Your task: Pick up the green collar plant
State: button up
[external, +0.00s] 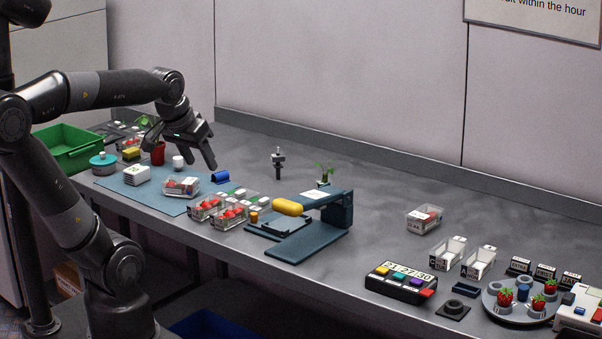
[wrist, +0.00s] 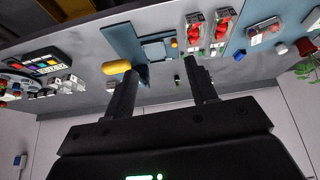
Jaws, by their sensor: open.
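The other has leaves (external: 143,135) above a red pot (external: 158,153) at the left, partly behind my gripper. In the wrist view this potted plant (wrist: 308,68) is at the right edge, upside down. I cannot make out a green collar on either. My gripper (external: 185,155) is open and empty, raised above the left part of the bench. Its spread fingers also show in the wrist view (wrist: 163,74), with nothing between them.
A blue press stand (external: 335,212) with a yellow handle (external: 288,207) stands mid-bench, beside clear berry boxes (external: 228,217). A small black post (external: 278,160) stands behind. A green crate (external: 68,150) is at the left. The back strip of bench is mostly clear.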

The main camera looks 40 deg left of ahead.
jog(key=w+a+r+n+g+y, duration=0.1)
jog(key=w+n, duration=0.1)
jog(key=w, duration=1)
jog(key=w+r+n, duration=0.2)
jog(key=w, duration=1)
jog(key=w+f+n, duration=0.1)
jog(key=w+f, duration=0.5)
jog(key=w, duration=0.2)
jog(key=w+f+n+y, duration=0.1)
jog(key=w+f, duration=0.5)
jog(key=w, duration=0.2)
jog(key=w+f+n+g, duration=0.1)
jog(key=w+f, duration=0.6)
jog(key=w, duration=0.1)
jog(key=shift+w+a+y, duration=0.2)
jog(key=shift+a+y, duration=0.15)
jog(key=shift+y, duration=0.05)
jog(key=x, duration=0.5)
jog(key=shift+s+d+f, duration=0.1)
jog(key=shift+f, duration=0.1)
jog(key=shift+c, duration=0.5)
jog(key=c, duration=0.9)
